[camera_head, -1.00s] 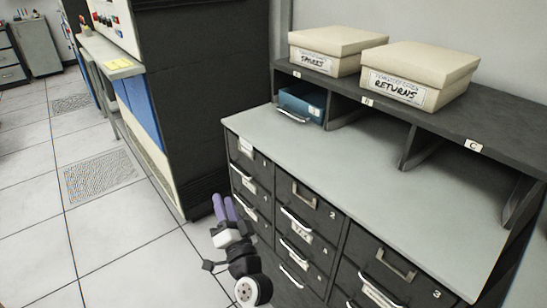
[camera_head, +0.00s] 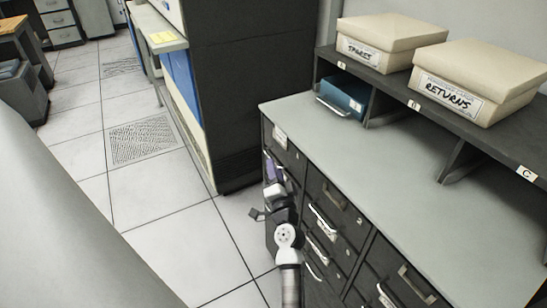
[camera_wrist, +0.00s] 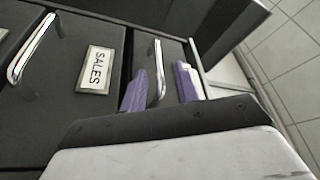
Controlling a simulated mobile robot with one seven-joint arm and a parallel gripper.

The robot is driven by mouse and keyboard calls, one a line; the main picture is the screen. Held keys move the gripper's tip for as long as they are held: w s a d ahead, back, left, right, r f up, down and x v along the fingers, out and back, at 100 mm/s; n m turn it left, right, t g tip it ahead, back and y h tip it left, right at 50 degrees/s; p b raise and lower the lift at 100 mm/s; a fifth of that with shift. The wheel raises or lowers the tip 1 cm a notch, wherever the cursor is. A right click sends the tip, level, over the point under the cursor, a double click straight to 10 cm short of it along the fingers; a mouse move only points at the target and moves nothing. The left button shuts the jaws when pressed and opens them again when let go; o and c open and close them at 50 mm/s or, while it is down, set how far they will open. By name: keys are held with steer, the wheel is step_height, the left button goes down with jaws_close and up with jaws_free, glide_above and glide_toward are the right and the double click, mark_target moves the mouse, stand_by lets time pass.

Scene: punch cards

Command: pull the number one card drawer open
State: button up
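The dark card cabinet (camera_head: 383,206) has columns of drawers with bright handles. The number one card drawer (camera_head: 283,153), at the top of the left column, appears closed in the head view. My gripper (camera_head: 274,168) is at the front of this column and covers part of it. In the wrist view, my purple fingers (camera_wrist: 161,88) are apart, on either side of a chrome handle (camera_wrist: 157,72), with gaps visible. A drawer label (camera_wrist: 97,70) reading SALES lies beside that handle. No drawer number is readable there, so I cannot tell which drawer this handle belongs to.
Another drawer handle (camera_wrist: 30,48) is at left in the wrist view. A SPARES box (camera_head: 390,42), a RETURNS box (camera_head: 478,80) and a blue tray (camera_head: 343,97) are on the shelf unit above the grey top.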

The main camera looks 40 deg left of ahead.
steer(key=shift+x, duration=1.75)
jaws_close()
